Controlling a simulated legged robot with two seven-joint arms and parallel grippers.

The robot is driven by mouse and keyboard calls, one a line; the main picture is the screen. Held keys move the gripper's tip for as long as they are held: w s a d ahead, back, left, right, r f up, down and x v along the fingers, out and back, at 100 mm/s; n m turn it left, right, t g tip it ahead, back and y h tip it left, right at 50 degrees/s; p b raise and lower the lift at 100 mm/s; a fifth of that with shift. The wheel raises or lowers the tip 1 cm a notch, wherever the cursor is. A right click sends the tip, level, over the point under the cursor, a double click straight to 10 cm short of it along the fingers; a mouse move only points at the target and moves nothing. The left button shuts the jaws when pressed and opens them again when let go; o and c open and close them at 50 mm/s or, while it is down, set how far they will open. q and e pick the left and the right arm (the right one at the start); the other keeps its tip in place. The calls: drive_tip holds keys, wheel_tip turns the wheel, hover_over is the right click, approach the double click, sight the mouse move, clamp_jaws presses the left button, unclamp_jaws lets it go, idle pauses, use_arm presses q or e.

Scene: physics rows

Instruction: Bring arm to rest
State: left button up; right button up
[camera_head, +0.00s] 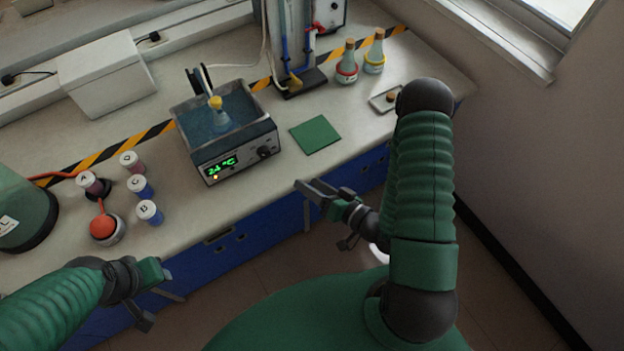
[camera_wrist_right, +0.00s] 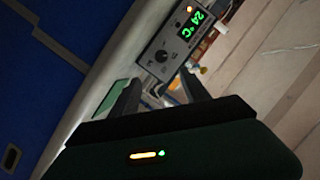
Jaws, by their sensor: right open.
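My right gripper (camera_head: 316,196) is open and empty, held in front of the bench's front edge, below the green square mat (camera_head: 315,134). In the right wrist view its two fingers (camera_wrist_right: 160,78) stand apart with nothing held between them. My right arm is bent at the right side of the head view. My left gripper (camera_head: 164,301) is at the lower left, in front of the bench. Its fingers look spread and hold nothing that I can see.
Open floor lies before the blue cabinets.

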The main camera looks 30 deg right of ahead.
drive_tip(key=shift+w+f, duration=0.1)
drive_tip(key=s+a+r+n+g+h, duration=0.2)
drive_tip(key=s+r+n+g+h, duration=0.2)
drive_tip(key=g, duration=0.8)
wheel_tip(320, 180, up, 3)
drive_tip(key=s+n, duration=0.1)
drive_tip(key=s, duration=0.1)
drive_tip(key=shift+s+r+h, duration=0.15)
drive_tip(key=shift+s+h, duration=0.15)
drive_tip(key=shift+h, duration=0.1)
